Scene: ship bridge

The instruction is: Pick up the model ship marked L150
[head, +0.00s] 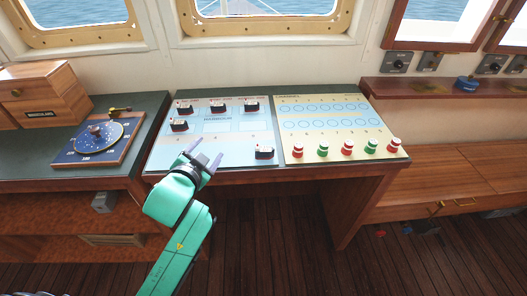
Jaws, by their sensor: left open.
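Several small black, white and red model ships stand on the blue harbour board (232,143). Three are along its back, at left (184,107), middle (218,107) and right (251,106). One model ship (179,125) is at the left side, and one model ship (264,153) is at the front right corner. Their markings are too small to read, so I cannot tell which is L150. My left gripper (206,154) is open and empty over the front left part of the board, apart from the ships. My right gripper is not in view.
A cream board (326,123) with circles and a front row of red and green pieces (347,147) adjoins on the right. To the left are a dial board (97,141) and a wooden box (45,94). Windows stand behind the desk.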

